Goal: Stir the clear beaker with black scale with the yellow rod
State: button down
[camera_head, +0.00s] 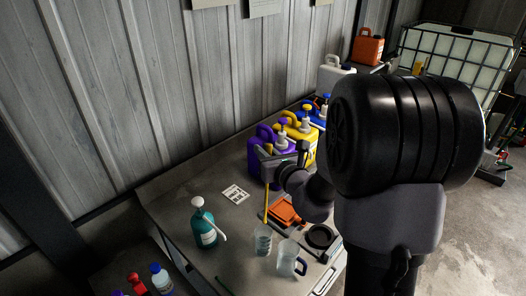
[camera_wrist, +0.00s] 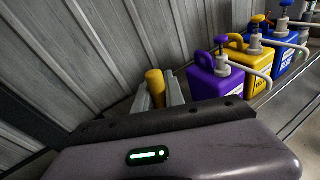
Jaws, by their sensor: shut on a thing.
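My gripper (camera_head: 268,160) is shut on the yellow rod (camera_head: 266,205), which hangs nearly upright below it. In the wrist view the top of the yellow rod (camera_wrist: 154,82) shows between the two grey fingers (camera_wrist: 158,95). The clear beaker (camera_head: 262,240) stands on the table below the gripper. The lower end of the rod shows just above or behind the beaker's rim; I cannot tell whether it is inside. The beaker's scale is too small to make out. A second clear vessel with a dark handle (camera_head: 289,260) stands right beside it.
A teal pump bottle (camera_head: 205,232) stands left of the beaker. An orange device (camera_head: 285,211) and a dark round item (camera_head: 320,236) lie to the right. Purple (camera_wrist: 216,82) and yellow (camera_wrist: 250,60) pump canisters stand close to my gripper. A white card (camera_head: 235,194) lies on open table.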

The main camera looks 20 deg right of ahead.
notch_tip(320, 180, down, 12)
jog(key=s+b, duration=0.1)
jog(key=b, duration=0.8)
jog(key=shift+a+r+b, duration=0.2)
jog(key=shift+a+b, duration=0.2)
jog(key=shift+a, duration=0.05)
jog(key=shift+s, duration=0.1)
